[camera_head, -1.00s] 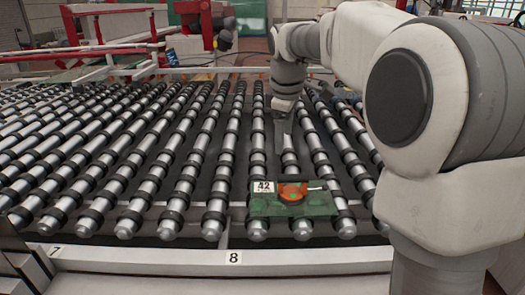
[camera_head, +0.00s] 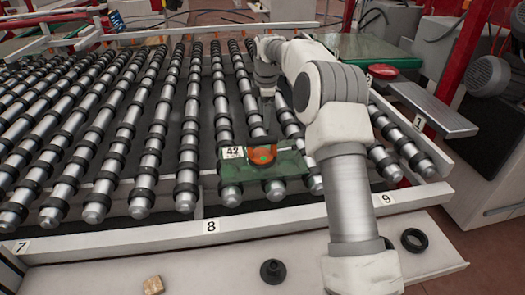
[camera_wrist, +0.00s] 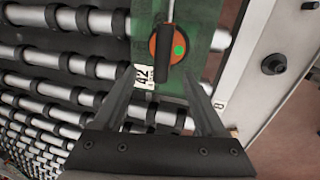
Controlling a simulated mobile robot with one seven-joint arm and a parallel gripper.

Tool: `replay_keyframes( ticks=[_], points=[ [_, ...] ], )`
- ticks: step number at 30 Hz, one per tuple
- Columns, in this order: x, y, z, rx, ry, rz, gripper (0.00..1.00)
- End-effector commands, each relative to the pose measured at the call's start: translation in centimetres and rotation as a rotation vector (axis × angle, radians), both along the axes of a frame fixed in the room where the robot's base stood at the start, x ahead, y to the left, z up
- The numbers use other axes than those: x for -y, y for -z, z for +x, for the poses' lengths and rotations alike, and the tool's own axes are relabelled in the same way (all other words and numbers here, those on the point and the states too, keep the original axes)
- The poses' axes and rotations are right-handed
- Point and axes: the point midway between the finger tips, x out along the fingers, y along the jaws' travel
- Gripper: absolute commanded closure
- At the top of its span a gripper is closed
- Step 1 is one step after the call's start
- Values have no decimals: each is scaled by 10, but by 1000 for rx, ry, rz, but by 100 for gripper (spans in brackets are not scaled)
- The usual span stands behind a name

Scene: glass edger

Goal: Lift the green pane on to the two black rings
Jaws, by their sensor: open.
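The green pane (camera_head: 233,190) lies flat on the near ends of the rollers, above the number 8 rail mark. It bears a "42" label and an orange disc (camera_head: 272,156) with a dark handle (camera_wrist: 163,50). My gripper (camera_head: 268,122) is over the pane, pointing down. In the wrist view its open fingers (camera_wrist: 160,76) appear on either side of the handle; I cannot tell whether they touch it. One black ring (camera_head: 273,272) lies on the pale front ledge, and the other (camera_head: 414,240) lies farther right. One ring also shows in the wrist view (camera_wrist: 275,63).
A white rail (camera_head: 160,239) runs between the rollers and the front ledge (camera_head: 230,275). A small tan block (camera_head: 153,285) lies on the ledge to the left. A grey plate (camera_head: 437,108) and a motor (camera_head: 490,76) stand at the right. My arm hides part of the ledge.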

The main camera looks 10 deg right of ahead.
Motion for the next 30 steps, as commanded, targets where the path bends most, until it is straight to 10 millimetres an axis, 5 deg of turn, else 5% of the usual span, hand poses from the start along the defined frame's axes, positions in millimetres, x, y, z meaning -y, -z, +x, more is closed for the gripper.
replay_keyframes(
  ticks=[9,30],
  points=[
    [-1,60,11,-2,1,0,27],
    [-3,121,19,1,1,-1,27]
  ],
)
